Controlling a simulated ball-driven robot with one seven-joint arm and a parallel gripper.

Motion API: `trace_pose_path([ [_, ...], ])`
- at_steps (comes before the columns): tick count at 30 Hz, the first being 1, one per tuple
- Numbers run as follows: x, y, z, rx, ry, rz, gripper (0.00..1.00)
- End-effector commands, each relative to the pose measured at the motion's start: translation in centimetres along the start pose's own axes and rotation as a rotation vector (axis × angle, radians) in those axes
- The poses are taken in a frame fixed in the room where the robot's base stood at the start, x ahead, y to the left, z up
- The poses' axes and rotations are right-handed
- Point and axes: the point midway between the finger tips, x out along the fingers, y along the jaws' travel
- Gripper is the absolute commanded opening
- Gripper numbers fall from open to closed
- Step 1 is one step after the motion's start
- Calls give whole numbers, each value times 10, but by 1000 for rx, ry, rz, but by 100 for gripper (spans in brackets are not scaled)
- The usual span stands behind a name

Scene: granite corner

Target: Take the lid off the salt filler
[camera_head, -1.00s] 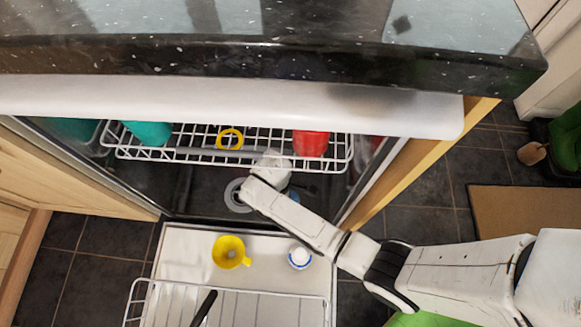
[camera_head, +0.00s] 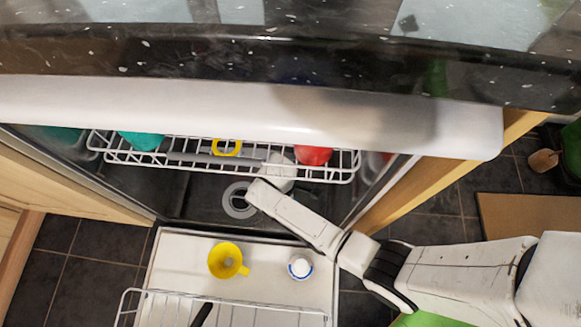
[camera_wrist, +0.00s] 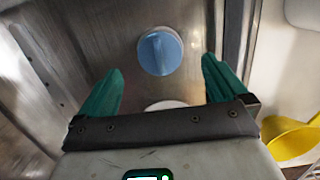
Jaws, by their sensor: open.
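The salt filler lid (camera_wrist: 160,52) is a round blue cap with a raised grip bar across it, set in the metal floor of the dishwasher tub. It sits in place, ahead of my fingers in the wrist view. My gripper (camera_wrist: 162,68) is open and empty. Its two green fingers stand to the left and right, with the lid beyond and between their tips, apart from both. In the head view my arm reaches into the tub below the upper rack, and the fingers and the lid are hidden there.
The white wire rack (camera_head: 220,165) hangs just above my wrist. A round grey ring (camera_head: 238,203) lies in the tub floor. The open door (camera_head: 180,252) bears a yellow funnel (camera_head: 226,260), a small white-and-blue round item (camera_head: 300,267) and a lower rack. The granite counter (camera_head: 290,60) overhangs.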

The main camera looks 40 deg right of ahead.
Motion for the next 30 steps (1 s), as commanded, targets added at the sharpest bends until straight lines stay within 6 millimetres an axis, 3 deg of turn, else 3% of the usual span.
trace_pose_path([
  [13, 49, 2, -4, 0, 0, 0, 99],
  [21, 50, 2, -3, 0, 0, 0, 99],
  [30, 50, 2, -3, 0, 0, 0, 73],
])
